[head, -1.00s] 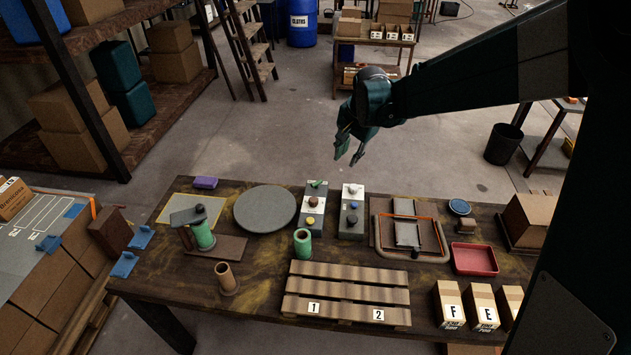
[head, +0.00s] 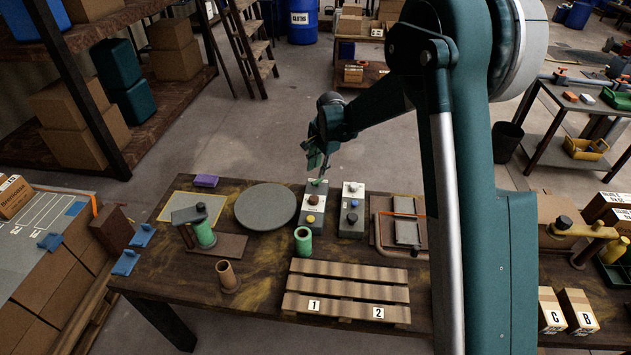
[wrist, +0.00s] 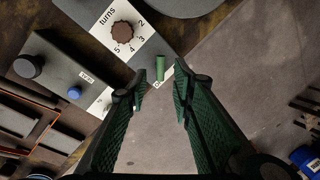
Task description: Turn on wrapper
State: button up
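A control box (head: 313,214) stands on the table with a brown knob, a yellow button and a small green lever (head: 318,182) at its far end. In the wrist view the box's face (wrist: 97,14) reads "turns" beside the numbered brown knob (wrist: 123,34). The green lever (wrist: 160,68) stands up near the box's end. My gripper (head: 318,166) hangs just above that far end. In the wrist view my gripper (wrist: 160,95) is open and empty, and the lever shows ahead, in line with the gap between the fingers. I see no contact.
A second control box (head: 352,208) with a dark knob and blue button stands just right. A round grey turntable (head: 266,208) lies left. A green cylinder (head: 303,240) and a wooden pallet (head: 345,290) are nearer. My arm covers the table's right part.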

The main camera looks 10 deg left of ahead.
aim_at(316, 182)
jog(key=shift+a+f, duration=0.15)
jog(key=shift+f, duration=0.05)
dwell(0.3)
jog(key=shift+w+a+f+b, duration=0.15)
jog(key=shift+w+f+b, duration=0.05)
jog(key=shift+f, duration=1.05)
jog(key=shift+w+a+f+b, duration=0.15)
jog(key=shift+w+a+f, duration=0.05)
jog(key=shift+f, duration=1.1)
jog(key=shift+w+a+f+b, duration=0.15)
jog(key=shift+w+f+b, duration=0.05)
jog(key=shift+f, duration=1.05)
grip_shut()
